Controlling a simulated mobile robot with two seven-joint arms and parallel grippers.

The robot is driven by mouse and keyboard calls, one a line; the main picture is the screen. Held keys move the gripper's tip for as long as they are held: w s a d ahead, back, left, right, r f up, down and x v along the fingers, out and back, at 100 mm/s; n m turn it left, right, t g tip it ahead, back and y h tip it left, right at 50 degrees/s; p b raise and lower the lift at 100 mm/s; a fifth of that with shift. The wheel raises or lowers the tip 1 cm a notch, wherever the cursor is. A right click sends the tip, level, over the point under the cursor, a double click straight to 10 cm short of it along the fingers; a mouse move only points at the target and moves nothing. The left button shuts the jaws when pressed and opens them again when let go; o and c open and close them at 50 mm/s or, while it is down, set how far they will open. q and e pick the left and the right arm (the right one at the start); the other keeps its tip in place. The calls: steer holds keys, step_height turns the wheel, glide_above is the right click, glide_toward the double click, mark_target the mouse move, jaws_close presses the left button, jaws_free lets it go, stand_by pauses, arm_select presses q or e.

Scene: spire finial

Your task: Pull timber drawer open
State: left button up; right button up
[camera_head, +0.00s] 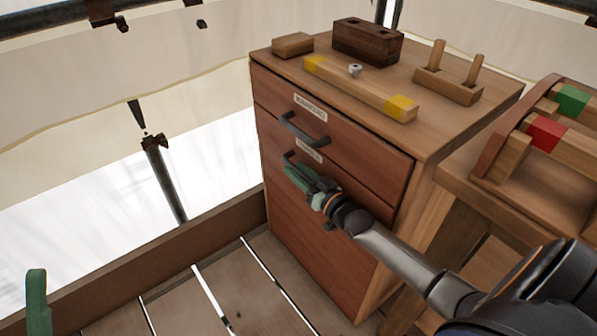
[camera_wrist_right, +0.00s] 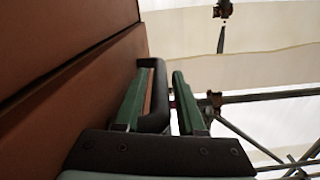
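The cabinet has a top drawer (camera_head: 350,140) and, below it, a drawer (camera_head: 272,150) with a small label (camera_head: 309,150), too blurred to read surely, and a dark bar handle (camera_head: 289,156). The lower drawer looks closed, flush with the cabinet front. My right gripper (camera_head: 296,173) is at this lower handle. In the right wrist view its green fingers (camera_wrist_right: 160,80) stand apart on either side of the dark handle (camera_wrist_right: 160,112), with a visible gap to the outer finger. A green finger of my left gripper (camera_head: 37,302) shows at the lower left, away from the cabinet.
On the cabinet top are a yellow-ended timber bar (camera_head: 358,88), a dark block with holes (camera_head: 367,42), a small block (camera_head: 292,44) and a pegged block (camera_head: 449,86). A bench (camera_head: 480,205) stands at the right. Plank floor (camera_head: 220,300) before the cabinet is clear.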

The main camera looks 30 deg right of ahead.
jaws_close()
stand_by(1.1)
